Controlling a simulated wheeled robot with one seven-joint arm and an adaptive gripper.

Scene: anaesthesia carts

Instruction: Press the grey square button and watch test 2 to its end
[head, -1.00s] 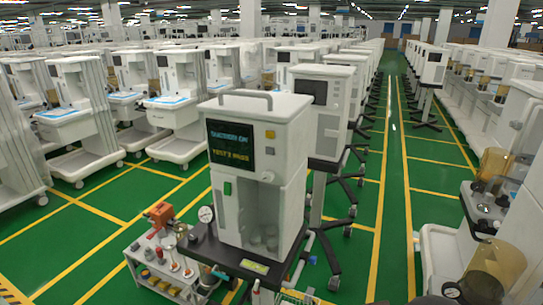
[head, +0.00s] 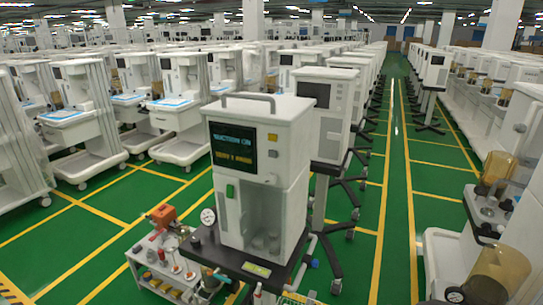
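The white suction unit (head: 289,125), with a grey carry handle, stands on a dark-topped stand in the middle of the head view. Its dark screen (head: 233,147) is lit. The upper line, in cyan, reads "SUCTION ON". The lower line, in yellow-orange, seems to start with "TEST 2"; the rest is too blurred to read surely. I cannot make out a grey square button. My gripper is not in view.
A round gauge (head: 208,217) stands at the stand's left edge. A low white trolley (head: 160,262) with an orange device (head: 161,214) is at the left. Rows of carts fill both sides. A green aisle (head: 400,200) with yellow lines is clear on the right.

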